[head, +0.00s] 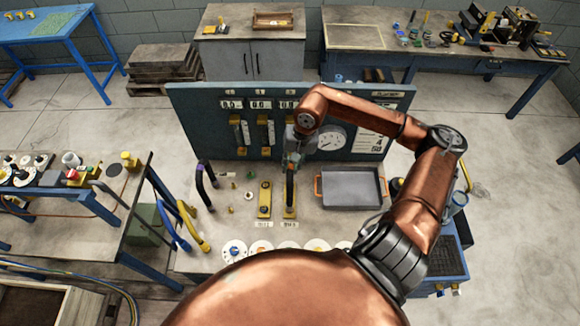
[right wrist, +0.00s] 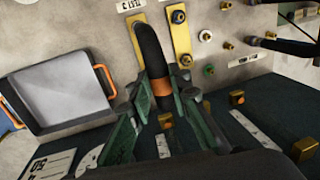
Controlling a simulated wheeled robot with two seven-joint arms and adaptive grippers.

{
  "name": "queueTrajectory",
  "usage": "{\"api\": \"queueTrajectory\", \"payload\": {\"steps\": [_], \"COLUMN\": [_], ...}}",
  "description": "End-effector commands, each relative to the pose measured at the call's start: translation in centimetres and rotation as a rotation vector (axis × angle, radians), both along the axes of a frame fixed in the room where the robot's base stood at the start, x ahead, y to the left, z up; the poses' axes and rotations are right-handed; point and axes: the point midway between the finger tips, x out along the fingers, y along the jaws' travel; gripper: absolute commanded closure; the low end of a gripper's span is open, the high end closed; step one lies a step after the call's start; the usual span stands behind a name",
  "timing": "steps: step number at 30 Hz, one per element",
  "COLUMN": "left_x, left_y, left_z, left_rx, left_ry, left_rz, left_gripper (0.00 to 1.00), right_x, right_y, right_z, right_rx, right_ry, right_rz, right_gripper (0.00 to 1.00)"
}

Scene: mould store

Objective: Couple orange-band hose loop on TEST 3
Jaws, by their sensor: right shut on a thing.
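My right gripper (head: 292,160) is shut on a black hose loop with an orange band (right wrist: 163,87). It also shows in the head view (head: 290,188), hanging upright below the fingers over the right-hand brass plate (head: 290,211), whose label (head: 289,225) appears to read TEST 3. The hose hides part of that plate. A second brass plate (head: 264,200) stands to the left, uncovered. My left gripper is not in view.
A gauge panel (head: 205,125) rises close behind the gripper. A grey tray with orange handles (head: 352,187) lies to the right. A dark hose loop (head: 203,187) stands at the left, with small fittings between. Round dishes (head: 235,250) line the bench front.

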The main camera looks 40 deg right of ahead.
Motion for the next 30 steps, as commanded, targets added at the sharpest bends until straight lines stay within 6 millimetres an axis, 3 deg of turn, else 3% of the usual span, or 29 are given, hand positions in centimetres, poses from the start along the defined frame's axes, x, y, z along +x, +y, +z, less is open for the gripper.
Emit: {"api": "queueTrajectory", "payload": {"steps": [11,12,19,30], "left_x": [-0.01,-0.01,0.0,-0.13], "left_y": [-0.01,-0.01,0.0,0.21], "left_z": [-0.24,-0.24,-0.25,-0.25], "left_rx": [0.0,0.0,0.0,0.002], "left_ry": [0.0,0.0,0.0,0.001], "left_rz": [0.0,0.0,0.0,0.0], "left_gripper": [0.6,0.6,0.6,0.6], "right_x": [-0.22,-0.22,-0.14,-0.11], "right_y": [-0.43,-0.44,-0.22,-0.2], "right_z": [-0.31,-0.32,-0.31,0.16], "right_rx": [-0.013,-0.013,-0.009,-0.006], "right_ry": [0.011,0.011,0.01,0.006], "right_rz": [-0.002,-0.002,0.0,0.0], "right_gripper": [1.0,0.79,0.64,0.62]}}
